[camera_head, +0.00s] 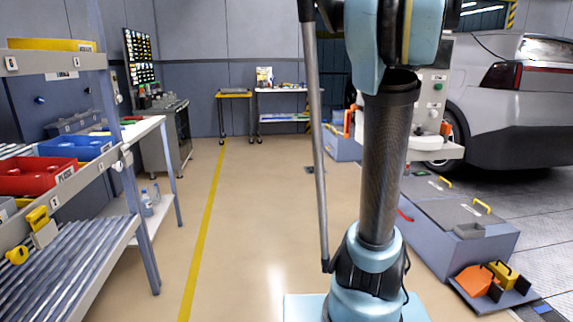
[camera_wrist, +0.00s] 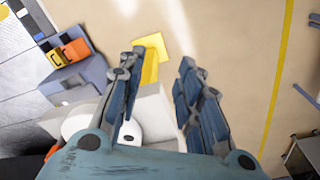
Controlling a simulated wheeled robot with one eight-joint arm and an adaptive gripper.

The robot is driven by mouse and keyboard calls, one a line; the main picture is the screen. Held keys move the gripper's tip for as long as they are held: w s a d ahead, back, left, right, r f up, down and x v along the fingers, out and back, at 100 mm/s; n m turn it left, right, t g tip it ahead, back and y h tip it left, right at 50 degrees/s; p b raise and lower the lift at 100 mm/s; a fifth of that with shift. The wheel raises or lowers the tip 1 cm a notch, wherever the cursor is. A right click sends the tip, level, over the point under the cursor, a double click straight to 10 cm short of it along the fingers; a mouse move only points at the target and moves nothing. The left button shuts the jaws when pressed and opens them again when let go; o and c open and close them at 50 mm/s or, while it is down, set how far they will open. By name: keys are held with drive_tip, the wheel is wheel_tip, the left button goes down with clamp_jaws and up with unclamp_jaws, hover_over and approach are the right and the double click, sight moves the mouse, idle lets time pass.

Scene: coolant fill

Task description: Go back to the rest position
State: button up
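My gripper (camera_wrist: 163,58) shows in the wrist view with its two fingers spread apart. No object is clamped between them. A yellow piece (camera_wrist: 152,58) shows beyond the fingers, partly hidden by the left one; I cannot tell what it is. Below it are a pale box-like shape (camera_wrist: 152,104) and a white rounded part (camera_wrist: 130,132), partly covered by the fingers. In the head view my arm rises in front of the camera and my gripper is out of the picture.
A silver car (camera_head: 510,100) stands at the right. Grey boxes (camera_head: 465,240) and a tray with orange (camera_head: 474,282) and yellow items lie low at the right. A shelf rack (camera_head: 85,260) with bins stands at the left. The floor (camera_head: 250,220) between is clear.

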drive_tip(key=s+a+f+n, duration=0.1)
drive_tip(key=s+a+f, duration=0.5)
drive_tip(key=f, duration=0.3)
drive_tip(key=s+a+f+n+t, duration=0.1)
drive_tip(key=s+a+f+n, duration=0.1)
drive_tip(key=s+a+f, duration=0.3)
drive_tip(key=s+a+f+n, duration=0.1)
drive_tip(key=s+a+f, duration=0.5)
drive_tip(key=s+f, duration=0.3)
wheel_tip(320, 180, down, 5)
drive_tip(key=shift+a+r+n, duration=0.2)
drive_tip(key=shift+a+n, duration=0.15)
drive_tip(key=shift+n, duration=0.05)
drive_tip(key=shift+w+f, duration=0.2)
drive_tip(key=shift+w, duration=0.25)
